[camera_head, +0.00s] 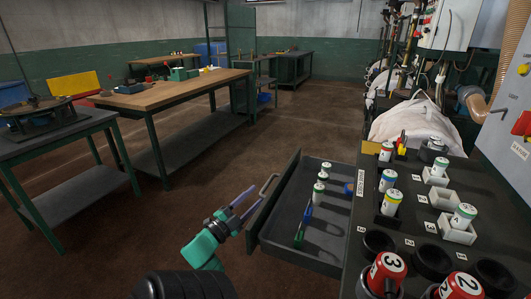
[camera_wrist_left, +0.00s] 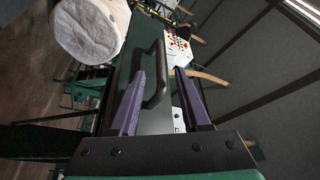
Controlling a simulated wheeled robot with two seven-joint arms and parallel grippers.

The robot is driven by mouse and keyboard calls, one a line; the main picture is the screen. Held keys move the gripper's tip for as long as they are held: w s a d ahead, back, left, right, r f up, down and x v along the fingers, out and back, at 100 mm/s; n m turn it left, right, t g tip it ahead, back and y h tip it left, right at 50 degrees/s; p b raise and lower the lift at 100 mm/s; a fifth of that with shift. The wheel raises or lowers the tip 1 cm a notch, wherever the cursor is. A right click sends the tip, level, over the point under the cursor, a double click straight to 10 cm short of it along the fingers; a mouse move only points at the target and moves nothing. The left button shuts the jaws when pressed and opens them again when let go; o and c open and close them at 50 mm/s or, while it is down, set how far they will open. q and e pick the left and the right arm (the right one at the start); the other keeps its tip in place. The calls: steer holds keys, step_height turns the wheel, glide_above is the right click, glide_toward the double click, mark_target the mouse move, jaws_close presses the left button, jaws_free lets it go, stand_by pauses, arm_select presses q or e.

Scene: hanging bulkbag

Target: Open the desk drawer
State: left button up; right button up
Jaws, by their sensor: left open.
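The dark desk drawer (camera_head: 272,234) is pulled out from the left side of the desk (camera_head: 345,240) and is seen from above. Its bar handle (camera_head: 269,185) is on its front panel. My left gripper (camera_head: 257,195) is open just outside that panel, close to the handle. In the left wrist view, the dark handle (camera_wrist_left: 156,75) appears between the two purple fingers (camera_wrist_left: 160,74) of my left gripper. I cannot tell whether a finger touches it. My right gripper is not in view.
Labelled cans, trays and red-topped containers (camera_head: 387,268) stand on the desk. A wooden-topped workbench (camera_head: 180,90) stands back left. The floor left of the drawer is clear.

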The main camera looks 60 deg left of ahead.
arm_select(q)
steer(key=v, duration=0.7)
stand_by(0.3)
